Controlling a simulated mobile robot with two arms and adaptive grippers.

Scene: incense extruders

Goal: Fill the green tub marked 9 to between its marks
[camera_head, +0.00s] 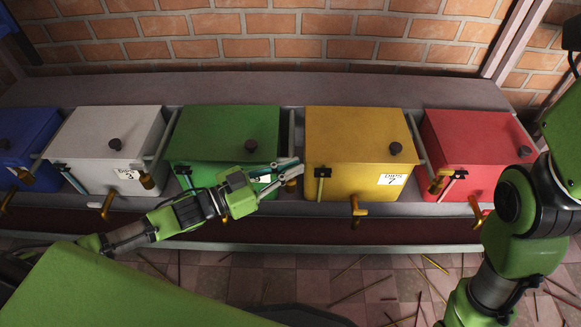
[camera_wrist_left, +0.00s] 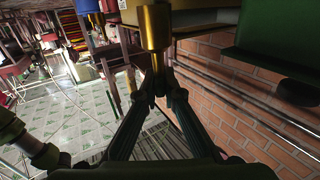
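My left gripper (camera_head: 291,170) is at the lever at the tub's right side. In the left wrist view its fingers come together just under a brass grip (camera_wrist_left: 155,26) and look shut on it.
A white tub (camera_head: 104,140), a blue tub (camera_head: 20,140), a yellow tub (camera_head: 350,140) marked 7 and a red tub (camera_head: 478,150) share the shelf. Brass spouts stick out in front, such as the yellow tub's (camera_head: 357,208). Thin sticks litter the tiled floor. My right arm shows at the right.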

